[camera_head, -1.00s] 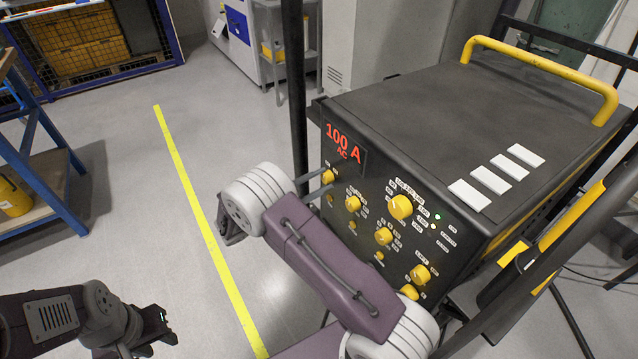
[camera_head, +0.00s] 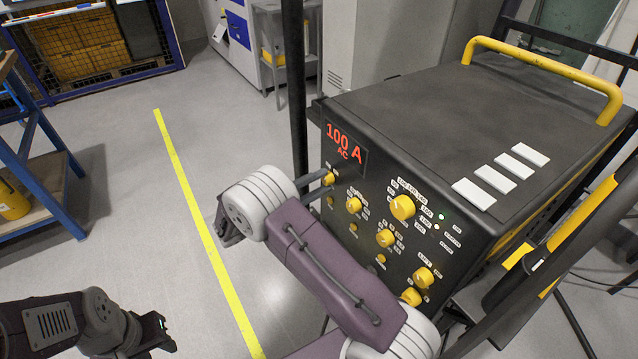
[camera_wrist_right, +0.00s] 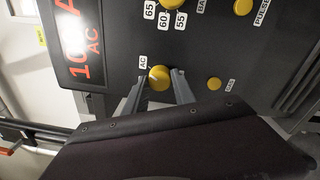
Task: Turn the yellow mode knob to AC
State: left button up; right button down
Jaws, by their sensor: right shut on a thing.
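The yellow mode knob (camera_head: 328,179) sits at the upper left of the welder's dark front panel, below the red display (camera_head: 344,146), which reads 100 A and AC. In the right wrist view the knob (camera_wrist_right: 159,77) lies between the two grey fingers of my right gripper (camera_wrist_right: 159,86), which is shut on it. An AC label (camera_wrist_right: 143,64) is at the knob's upper left there, and its white pointer mark faces that label. My left gripper (camera_head: 160,333) is low at the left in the head view, away from the panel; its jaw opening is unclear.
Other yellow knobs crowd the panel, including a large one (camera_head: 402,207) and one lower right (camera_head: 423,277). A black post (camera_head: 294,90) stands just left of the welder. A blue-framed bench (camera_head: 45,170) is at far left. The floor between is clear.

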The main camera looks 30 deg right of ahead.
jog(key=c, duration=1)
grip_release()
jog(key=shift+c, duration=0.2)
jog(key=s+a+p, duration=0.1)
jog(key=a, duration=0.8)
jog(key=shift+f+p, duration=0.25)
jog(key=shift+p, duration=0.1)
